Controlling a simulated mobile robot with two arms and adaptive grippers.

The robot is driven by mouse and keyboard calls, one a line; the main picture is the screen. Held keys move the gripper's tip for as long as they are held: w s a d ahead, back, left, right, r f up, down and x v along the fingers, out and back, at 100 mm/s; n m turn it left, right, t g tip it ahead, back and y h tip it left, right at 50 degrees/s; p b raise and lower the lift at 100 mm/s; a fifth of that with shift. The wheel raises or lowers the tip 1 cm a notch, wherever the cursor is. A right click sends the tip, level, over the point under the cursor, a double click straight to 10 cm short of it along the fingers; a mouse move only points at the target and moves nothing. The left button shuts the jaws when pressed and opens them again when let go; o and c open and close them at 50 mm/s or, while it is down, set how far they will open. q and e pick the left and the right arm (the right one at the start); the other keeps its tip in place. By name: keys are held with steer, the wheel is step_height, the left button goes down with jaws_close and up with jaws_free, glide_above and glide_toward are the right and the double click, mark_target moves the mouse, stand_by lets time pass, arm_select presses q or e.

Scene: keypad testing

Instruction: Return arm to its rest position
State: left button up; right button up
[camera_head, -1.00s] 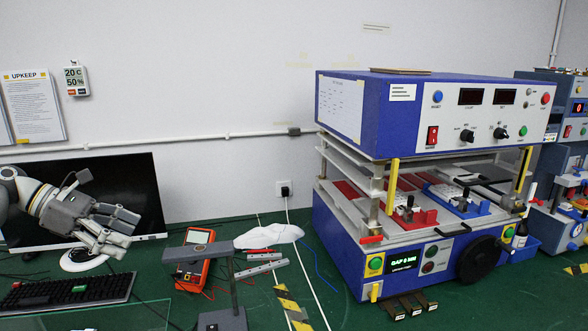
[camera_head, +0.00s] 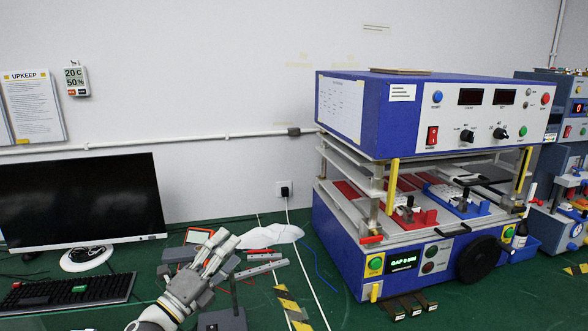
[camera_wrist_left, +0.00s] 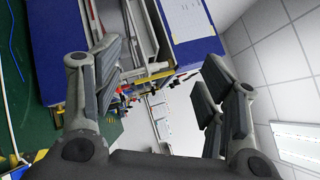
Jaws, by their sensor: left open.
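My left gripper (camera_head: 217,254) is in the lower left-centre of the head view, its arm coming up from the bottom edge. It is open and empty, in front of the orange meter and the grey stand. In the left wrist view its fingers (camera_wrist_left: 160,95) are spread apart with nothing between them. Beyond them the wrist view shows the blue test machine (camera_wrist_left: 200,50), turned sideways. My right gripper is not in view.
The blue test machine (camera_head: 345,225) stands on the green bench (camera_head: 500,300) to the right of the gripper. A monitor (camera_head: 80,200) and keyboard (camera_head: 70,292) are at left. A grey stand (camera_head: 222,318) and white cables are close to the gripper.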

arm_select(q)
steer(key=s+a+f+n+g+y, duration=0.25)
steer(key=s+f+n+y, duration=0.4)
steer(key=f+n, duration=0.35)
steer(key=s+a+f+n+g+y, duration=0.2)
steer(key=s+a+f+n+y, duration=0.3)
steer(key=s+f+n, duration=0.4)
steer(key=s+d+f+n+g, duration=0.1)
steer(key=s+f+n+g, duration=0.35)
steer(key=s, duration=0.65)
steer(key=s+d+f+n+g, duration=0.1)
steer(key=s+f+n+g, duration=0.3)
steer(key=s, duration=0.8)
step_height(320, 180, down, 30)
steer(key=s+g+b, duration=0.1)
steer(key=g+b, duration=0.2)
steer(key=b, duration=0.1)
steer(key=s+a+f+m+g+b, duration=0.1)
steer(key=s+a+f+b, duration=0.2)
steer(key=s+f, duration=1.4)
step_height(320, 180, down, 4)
steer(key=shift+s+r, duration=0.15)
steer(key=shift+s, duration=0.15)
